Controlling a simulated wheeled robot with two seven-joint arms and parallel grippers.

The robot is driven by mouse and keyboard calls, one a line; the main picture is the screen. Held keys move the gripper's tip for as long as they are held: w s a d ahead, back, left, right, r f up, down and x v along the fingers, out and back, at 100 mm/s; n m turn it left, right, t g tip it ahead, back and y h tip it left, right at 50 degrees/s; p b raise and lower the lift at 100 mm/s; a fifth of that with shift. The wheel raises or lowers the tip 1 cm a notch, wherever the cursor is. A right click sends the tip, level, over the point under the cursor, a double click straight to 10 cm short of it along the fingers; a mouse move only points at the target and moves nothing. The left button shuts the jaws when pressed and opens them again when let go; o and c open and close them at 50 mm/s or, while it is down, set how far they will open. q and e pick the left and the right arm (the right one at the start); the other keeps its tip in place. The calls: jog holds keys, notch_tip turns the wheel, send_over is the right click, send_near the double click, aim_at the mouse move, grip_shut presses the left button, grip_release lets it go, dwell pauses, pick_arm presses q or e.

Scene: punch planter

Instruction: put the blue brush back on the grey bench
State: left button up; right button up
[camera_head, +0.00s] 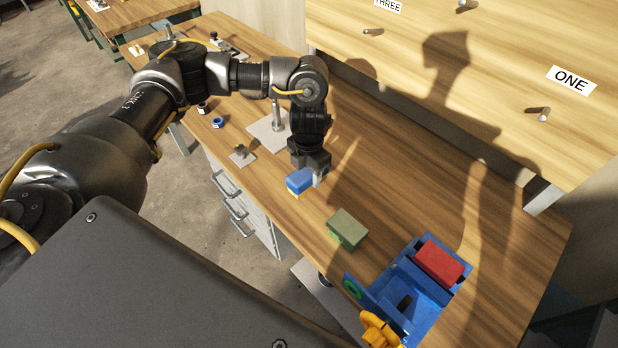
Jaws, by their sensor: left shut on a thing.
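My left gripper (313,175) points down over the wooden bench top. It is shut on the blue brush (298,181), a small blue block with a yellow strip along its underside. The brush is at or just above the bench's near edge; I cannot tell whether it touches the wood. The bench (400,205) has a brown wooden top and light grey drawers (232,200) below, so only its lower part looks grey. My right gripper is not in view.
A green block (346,229) lies right of the brush. A blue fixture (412,309) holds a red block (439,263), with a yellow-orange part (379,331) beside it. A metal plate with a post (277,119) stands behind my gripper. Pegs labelled ONE (571,80) and THREE are on the wooden board.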

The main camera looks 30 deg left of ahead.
pick_arm(q)
jog(key=shift+w+f, duration=0.15)
jog(key=shift+f, duration=0.15)
notch_tip(320, 180, down, 3)
jog(key=shift+r+p, duration=0.2)
jog(key=shift+p, duration=0.25)
jog(key=shift+f, duration=0.1)
jog(key=shift+f, duration=0.1)
jog(key=shift+f+b, duration=0.15)
jog(key=shift+b, duration=0.15)
jog(key=o, duration=1)
jog(key=shift+o, duration=0.2)
